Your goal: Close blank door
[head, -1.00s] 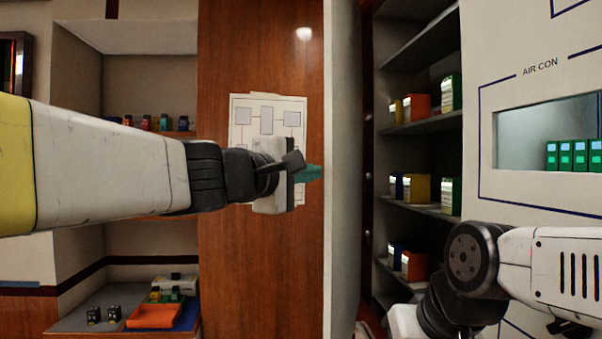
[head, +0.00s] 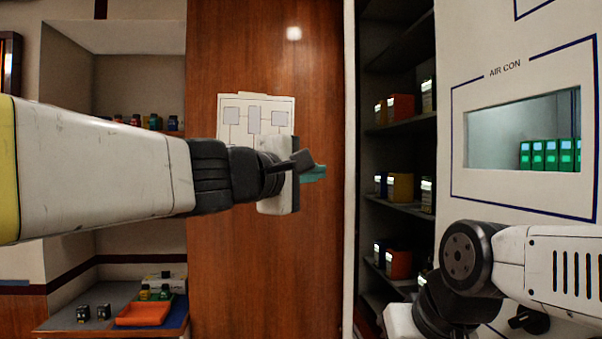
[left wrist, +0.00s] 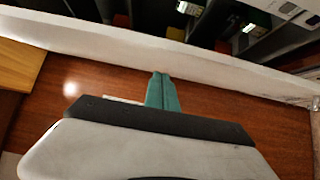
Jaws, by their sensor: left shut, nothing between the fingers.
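A plain brown wooden panel (head: 235,250) with a pale right edge (head: 349,200) stands in the middle of the head view, and it looks like the blank door. The open shelf bay shows just right of that edge. My left gripper (head: 314,173) is shut and empty, its teal fingertips in front of the panel near its right edge. In the left wrist view the closed fingers (left wrist: 162,90) point towards the pale edge strip (left wrist: 100,48); I cannot tell whether they touch. My right arm is at the lower right; its fingers are out of the frame.
A paper diagram (head: 231,112) is on the panel behind my left gripper. The shelves (head: 401,124) on the right hold several coloured boxes. A white AIR CON panel (head: 470,205) stands beside them. An orange tray (head: 143,314) lies at the lower left.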

